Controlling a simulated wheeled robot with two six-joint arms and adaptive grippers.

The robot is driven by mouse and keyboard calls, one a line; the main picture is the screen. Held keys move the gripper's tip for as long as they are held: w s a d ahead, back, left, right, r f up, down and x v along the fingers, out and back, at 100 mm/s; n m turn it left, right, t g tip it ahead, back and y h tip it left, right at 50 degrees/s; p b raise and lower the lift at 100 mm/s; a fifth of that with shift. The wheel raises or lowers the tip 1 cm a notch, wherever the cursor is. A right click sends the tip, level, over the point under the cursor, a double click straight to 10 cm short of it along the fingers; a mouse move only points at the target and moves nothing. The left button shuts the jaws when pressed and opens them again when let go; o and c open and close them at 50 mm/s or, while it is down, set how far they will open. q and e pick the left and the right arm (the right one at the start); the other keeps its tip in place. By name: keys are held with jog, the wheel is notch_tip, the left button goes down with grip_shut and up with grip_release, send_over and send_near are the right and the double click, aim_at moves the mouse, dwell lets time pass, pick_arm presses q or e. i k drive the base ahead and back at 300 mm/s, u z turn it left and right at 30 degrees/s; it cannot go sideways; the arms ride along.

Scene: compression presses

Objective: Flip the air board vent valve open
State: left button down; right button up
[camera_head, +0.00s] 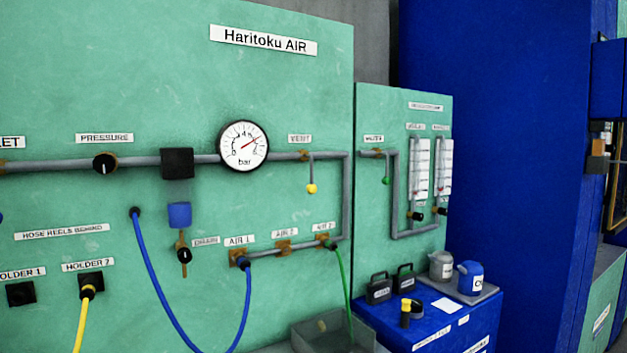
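The green air board (160,60) carries the title plate "Haritoku AIR". The vent valve (305,155) sits on the grey pipe under the VENT label (300,139), right of the round pressure gauge (244,146). A thin lever hangs down from the valve and ends in a yellow knob (311,188). The gauge's red needle points to the upper right. Neither of my grippers is in view, and nothing touches the vent lever.
A blue hose (149,270) loops below the pipe, and a green hose (343,280) hangs at right. A second green board (375,110) has a green-knobbed lever (385,180). A blue cabinet (440,325) holding canisters stands at the lower right.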

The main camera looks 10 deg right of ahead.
aim_at(311, 188)
jog(key=z, duration=0.5)
jog(key=k, duration=0.65)
jog(key=z, duration=0.7)
jog(key=i, duration=1.1)
jog(key=u, duration=1.05)
jog(key=i, duration=0.7)
jog(key=u, duration=0.65)
